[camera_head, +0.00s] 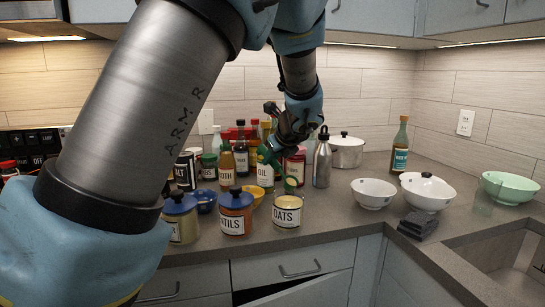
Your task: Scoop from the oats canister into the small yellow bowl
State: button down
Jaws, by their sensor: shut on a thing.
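The oats canister (287,216), with a cream label, stands near the counter's front edge; its top looks open. The small yellow bowl (256,197) sits behind and left of it, partly hidden by the blue-lidded lentils canister (235,222). My gripper (277,143) is above and behind the oats canister, shut on a green tool, apparently a scoop (270,157). The green tool slants down to the right, and a green part shows at the canister's mouth. I cannot tell whether it is inside, or whether it holds oats.
Another blue-lidded canister (180,226) and a blue bowl (206,202) stand left. Bottles and jars crowd behind, with a steel bottle (322,165) to the right. White bowls (373,193) and dark sponge-like blocks (417,224) lie further right, before the sink. Counter right of the oats is clear.

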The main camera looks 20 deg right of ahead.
aim_at(266, 150)
jog(key=shift+w+a+r+g+p, duration=0.2)
jog(key=shift+w+g+p, duration=0.5)
jog(key=shift+p, duration=3.6)
jog(key=shift+w+a+g+h+p, duration=0.15)
jog(key=shift+g+h+p, duration=0.4)
jog(key=shift+p, duration=1.1)
jog(key=shift+g, duration=0.25)
jog(key=shift+w+a+n+g, duration=0.1)
jog(key=shift+w+n+g, duration=0.1)
jog(key=shift+n+g, duration=0.1)
jog(key=shift+w+r+g, duration=0.1)
jog(key=shift+r+g, duration=0.35)
jog(key=shift+g, duration=0.15)
jog(key=shift+r, duration=0.15)
